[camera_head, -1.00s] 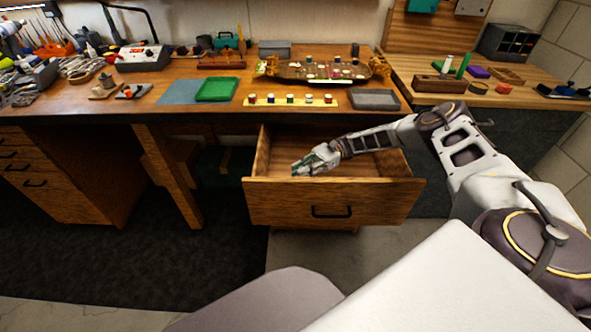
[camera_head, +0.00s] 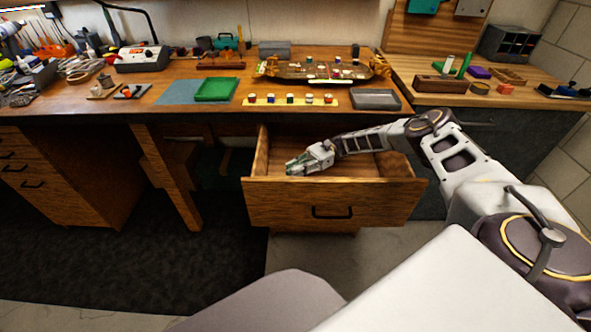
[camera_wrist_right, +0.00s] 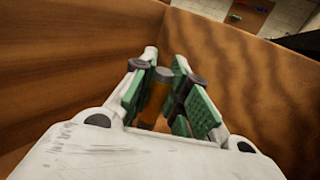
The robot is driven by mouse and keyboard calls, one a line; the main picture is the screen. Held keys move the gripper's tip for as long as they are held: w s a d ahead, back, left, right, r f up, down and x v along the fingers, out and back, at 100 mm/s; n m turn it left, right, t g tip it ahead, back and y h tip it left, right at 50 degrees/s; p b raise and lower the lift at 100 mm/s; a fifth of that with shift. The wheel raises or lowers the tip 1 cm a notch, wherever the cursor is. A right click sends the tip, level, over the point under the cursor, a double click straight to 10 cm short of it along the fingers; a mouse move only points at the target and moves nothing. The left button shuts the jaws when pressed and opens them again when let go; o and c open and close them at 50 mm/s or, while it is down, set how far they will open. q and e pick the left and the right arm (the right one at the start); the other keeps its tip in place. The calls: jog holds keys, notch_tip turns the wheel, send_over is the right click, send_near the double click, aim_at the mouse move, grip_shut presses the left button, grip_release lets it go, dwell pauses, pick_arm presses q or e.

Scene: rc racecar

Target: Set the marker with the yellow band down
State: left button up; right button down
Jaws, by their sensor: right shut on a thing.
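My right gripper (camera_head: 293,165) is inside the open wooden drawer (camera_head: 328,205), near its left side. In the right wrist view, the gripper's green-padded fingers (camera_wrist_right: 163,95) are shut on a slim cylinder, the marker (camera_wrist_right: 161,77), with a grey end and an orange-yellow part. Much of the marker is hidden between the fingers, and I cannot make it out in the head view. I cannot tell whether it touches the drawer floor (camera_wrist_right: 235,70). My left gripper is not in view.
Wooden drawer walls (camera_wrist_right: 65,50) rise close around my right gripper. The bench above holds a green tray (camera_head: 216,89), a yellow strip with coloured pieces (camera_head: 262,103) and a grey tray (camera_head: 375,99). The drawer floor beside the gripper looks clear.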

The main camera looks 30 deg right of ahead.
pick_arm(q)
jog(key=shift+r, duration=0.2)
pick_arm(e)
jog(key=shift+f, duration=0.2)
jog(key=c, duration=1.4)
grip_release()
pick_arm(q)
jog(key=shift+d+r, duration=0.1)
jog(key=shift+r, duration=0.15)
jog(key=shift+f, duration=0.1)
pick_arm(e)
jog(key=shift+r, duration=0.1)
